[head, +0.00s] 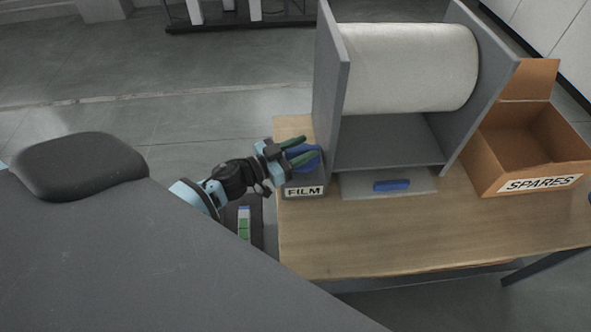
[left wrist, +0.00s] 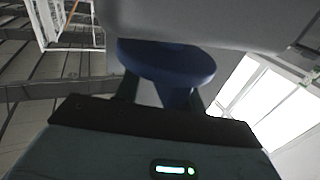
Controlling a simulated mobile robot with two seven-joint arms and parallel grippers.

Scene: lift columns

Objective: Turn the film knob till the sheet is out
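The blue film knob (head: 310,153) is on a grey block labelled FILM (head: 304,191), at the left of the roll stand. My left gripper (head: 299,151) has one green finger on each side of the knob and appears shut on it. The left wrist view shows the knob's blue disc (left wrist: 170,62) and its narrower part between the dark fingers. A thin pale sheet (head: 352,187) extends from under the stand onto the table, with a blue bar (head: 392,185) on it. The large white roll (head: 410,68) hangs between the side panels. My right gripper is not in view.
The wooden table (head: 400,238) is bare in front of the sheet. An open cardboard box labelled SPARES (head: 481,160) stands to the right of the stand. The stand's grey left panel (head: 328,90) rises close to my left gripper.

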